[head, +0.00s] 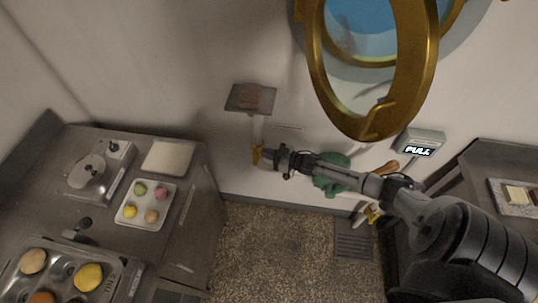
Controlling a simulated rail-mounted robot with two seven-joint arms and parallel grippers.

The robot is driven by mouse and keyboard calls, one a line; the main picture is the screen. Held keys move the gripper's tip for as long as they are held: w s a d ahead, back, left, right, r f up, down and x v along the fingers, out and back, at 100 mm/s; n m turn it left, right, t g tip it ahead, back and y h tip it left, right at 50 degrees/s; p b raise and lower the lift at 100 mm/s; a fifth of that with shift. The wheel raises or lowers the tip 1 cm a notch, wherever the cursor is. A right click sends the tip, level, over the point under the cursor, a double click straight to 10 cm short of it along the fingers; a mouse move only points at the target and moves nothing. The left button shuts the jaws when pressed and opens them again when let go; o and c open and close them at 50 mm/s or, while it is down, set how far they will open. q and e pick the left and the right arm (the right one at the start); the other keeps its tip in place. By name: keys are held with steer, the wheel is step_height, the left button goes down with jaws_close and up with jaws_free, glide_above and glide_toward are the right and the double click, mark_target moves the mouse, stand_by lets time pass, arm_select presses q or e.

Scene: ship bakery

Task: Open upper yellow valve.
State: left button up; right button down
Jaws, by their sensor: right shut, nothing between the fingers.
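A small yellow valve (256,155) sits on a pale vertical pipe on the wall, below a small square plate. My right gripper (272,155) is shut with nothing in it, at the right side of this valve; I cannot tell whether it touches. A second yellow part (374,213), maybe another valve, shows lower right, partly behind my right arm. The handle's exact turn is too small to tell. My left gripper is not in view.
An open brass porthole (372,125) hangs above my right arm. A green round body (332,174) and a PULL box (420,143) are on the wall. The left counter (190,200) holds a tray of buns (146,216). A right counter (480,160) stands opposite.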

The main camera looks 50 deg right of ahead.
steer(key=v, duration=1.1)
steer(key=shift+s+d+f, duration=0.15)
steer(key=shift+s+f, duration=0.1)
steer(key=shift+s, duration=0.05)
